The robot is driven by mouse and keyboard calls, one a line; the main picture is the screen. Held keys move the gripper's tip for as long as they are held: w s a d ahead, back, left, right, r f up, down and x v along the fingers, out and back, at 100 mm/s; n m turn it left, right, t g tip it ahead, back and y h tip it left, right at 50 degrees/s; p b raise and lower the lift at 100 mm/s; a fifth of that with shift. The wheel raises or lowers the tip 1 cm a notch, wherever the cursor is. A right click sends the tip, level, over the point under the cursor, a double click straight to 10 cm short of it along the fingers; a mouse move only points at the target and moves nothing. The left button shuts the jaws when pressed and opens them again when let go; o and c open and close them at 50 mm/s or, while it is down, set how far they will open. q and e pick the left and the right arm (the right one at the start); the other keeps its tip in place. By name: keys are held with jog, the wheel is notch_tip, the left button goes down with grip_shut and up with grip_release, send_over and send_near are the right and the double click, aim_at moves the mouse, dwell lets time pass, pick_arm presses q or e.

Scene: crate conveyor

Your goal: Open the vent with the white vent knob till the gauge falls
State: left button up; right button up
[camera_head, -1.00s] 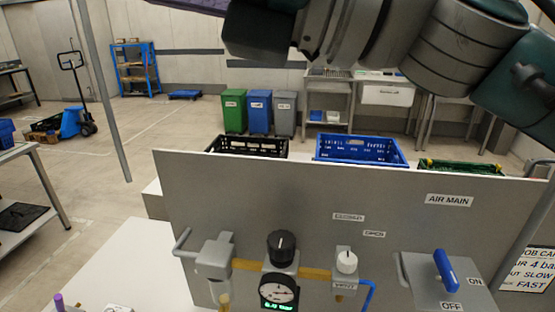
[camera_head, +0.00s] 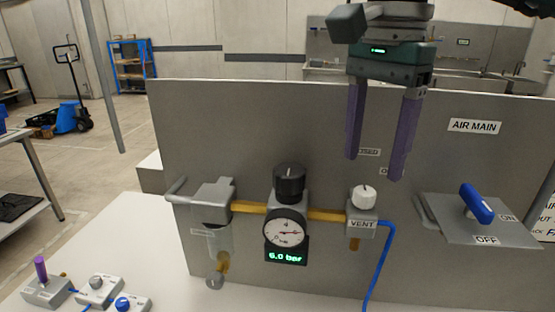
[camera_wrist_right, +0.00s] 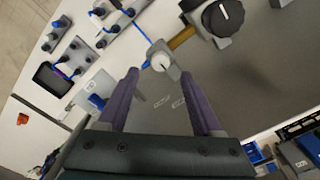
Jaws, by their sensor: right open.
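The white vent knob (camera_head: 364,196) sits on top of the grey vent block (camera_head: 362,223), labelled VENT. My right gripper (camera_head: 375,168) points down, open and empty, with its purple fingertips just above the knob and apart from it. In the right wrist view the knob (camera_wrist_right: 160,62) lies just ahead of the gap between the fingertips (camera_wrist_right: 159,75). The round gauge (camera_head: 286,233) left of the vent has a green display reading 6.0 bar. My left gripper is not in view.
A black knob (camera_head: 290,182) stands above the gauge, close left of the vent. A blue hose (camera_head: 385,260) runs down from the vent block. The blue air main lever (camera_head: 477,204) is at the right. A grey panel (camera_head: 240,130) rises behind.

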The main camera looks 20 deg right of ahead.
aim_at(365, 191)
notch_tip(365, 191, down, 5)
jog(key=shift+p, duration=0.5)
jog(key=shift+c, duration=0.3)
grip_shut()
